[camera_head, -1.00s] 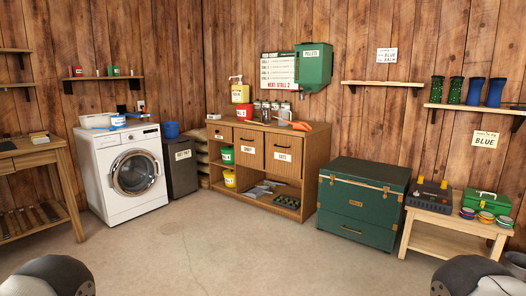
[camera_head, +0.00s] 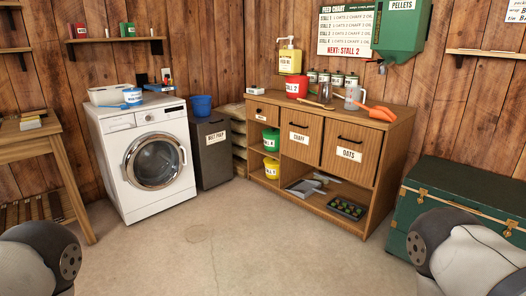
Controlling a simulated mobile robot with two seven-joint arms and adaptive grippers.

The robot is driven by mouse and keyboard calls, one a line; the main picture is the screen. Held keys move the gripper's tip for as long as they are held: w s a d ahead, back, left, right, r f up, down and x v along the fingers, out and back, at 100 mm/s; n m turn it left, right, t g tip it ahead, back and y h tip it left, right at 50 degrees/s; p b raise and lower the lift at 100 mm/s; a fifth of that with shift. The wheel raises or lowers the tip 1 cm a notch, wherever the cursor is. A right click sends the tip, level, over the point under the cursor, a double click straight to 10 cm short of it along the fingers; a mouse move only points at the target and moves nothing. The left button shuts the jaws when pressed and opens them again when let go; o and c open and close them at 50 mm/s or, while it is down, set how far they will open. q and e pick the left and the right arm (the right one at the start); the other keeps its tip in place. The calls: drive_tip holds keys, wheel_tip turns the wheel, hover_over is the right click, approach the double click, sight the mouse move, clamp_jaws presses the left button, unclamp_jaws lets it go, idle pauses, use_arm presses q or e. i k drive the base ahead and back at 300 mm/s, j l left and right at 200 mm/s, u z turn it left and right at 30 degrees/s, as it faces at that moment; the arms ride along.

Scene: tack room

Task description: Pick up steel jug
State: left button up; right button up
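A grey jug (camera_head: 353,97) with a handle stands upright on top of the wooden feed cabinet (camera_head: 390,119), left of an orange scoop (camera_head: 377,112). It looks like the steel jug. A shiny brownish metallic cylinder (camera_head: 324,93) stands just left of it. Only rounded parts of my two arms show, at the lower left and lower right corners. Neither gripper is in view, and nothing of mine is near the jug.
A red "STALL 2" bucket (camera_head: 297,87), a yellow pump bottle (camera_head: 290,60) and several lidded canisters (camera_head: 337,80) share the cabinet top. A green chest (camera_head: 455,190) stands to the right, a washing machine (camera_head: 118,150) to the left. The floor in front is clear.

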sight(324, 96)
drive_tip(key=i, duration=2.55)
